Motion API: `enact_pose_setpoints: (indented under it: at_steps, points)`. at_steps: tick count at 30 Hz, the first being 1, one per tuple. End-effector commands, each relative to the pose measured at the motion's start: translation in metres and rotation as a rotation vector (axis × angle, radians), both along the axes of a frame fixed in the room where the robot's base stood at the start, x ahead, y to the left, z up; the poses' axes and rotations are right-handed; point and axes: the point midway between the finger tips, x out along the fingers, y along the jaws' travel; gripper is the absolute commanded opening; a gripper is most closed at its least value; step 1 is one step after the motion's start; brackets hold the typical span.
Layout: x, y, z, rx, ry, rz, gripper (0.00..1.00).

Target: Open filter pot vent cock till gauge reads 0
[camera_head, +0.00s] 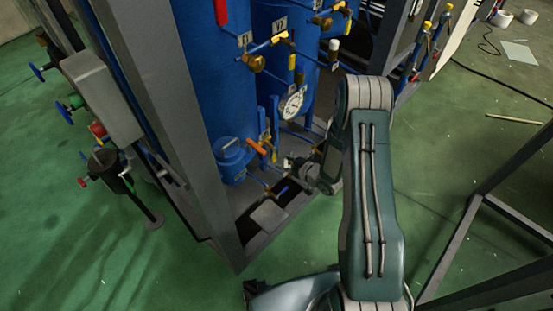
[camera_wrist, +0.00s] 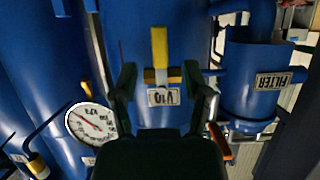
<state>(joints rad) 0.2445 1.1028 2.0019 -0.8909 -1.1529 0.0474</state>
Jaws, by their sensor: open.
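The blue filter pot (camera_head: 231,163) stands low in the frame in the head view. In the wrist view the pot (camera_wrist: 252,65) is at the right, with an upside-down FILTER label. A yellow-handled cock (camera_wrist: 159,45) labelled V10 (camera_wrist: 163,97) shows between the fingers of my gripper (camera_wrist: 158,82). Its handle points up in that view. My gripper is open; contact with the cock cannot be told. The round white gauge (camera_wrist: 91,123) is at the left, its needle too small to read surely. It also shows in the head view (camera_head: 292,103).
An orange handle (camera_head: 257,147) is beside the pot; an orange handle also shows close right of my gripper in the wrist view (camera_wrist: 220,141). Tall blue tanks (camera_head: 211,60) and a grey frame post (camera_head: 165,100) crowd the left.

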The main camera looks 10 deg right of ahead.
Motion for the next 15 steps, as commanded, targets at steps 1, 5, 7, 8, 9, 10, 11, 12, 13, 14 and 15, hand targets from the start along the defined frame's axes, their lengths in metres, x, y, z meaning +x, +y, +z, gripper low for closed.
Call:
enact_pose_setpoints:
  at_steps: [1, 5, 7, 8, 9, 10, 11, 12, 13, 14, 15]
  points:
    - [-0.008, -0.008, 0.005, 0.001, 0.001, -0.005, 0.60]
    - [-0.027, -0.020, 0.014, 0.000, 0.001, -0.003, 0.60]
    - [-0.034, -0.026, 0.017, 0.000, 0.001, -0.003, 0.60]
    - [-0.036, -0.028, 0.019, 0.000, 0.001, -0.003, 0.60]
    - [-0.040, -0.030, 0.020, 0.000, 0.002, -0.002, 0.60]
    - [-0.041, -0.031, 0.020, 0.000, 0.003, -0.001, 0.60]
    - [-0.043, -0.032, 0.021, 0.000, 0.003, -0.001, 0.60]
    - [-0.044, -0.032, 0.022, 0.000, 0.001, 0.000, 0.60]
    - [-0.044, -0.032, 0.022, 0.000, 0.001, 0.000, 0.60]
    - [-0.044, -0.033, 0.022, 0.000, 0.002, 0.001, 0.60]
    - [-0.045, -0.033, 0.022, 0.000, 0.001, 0.001, 0.60]
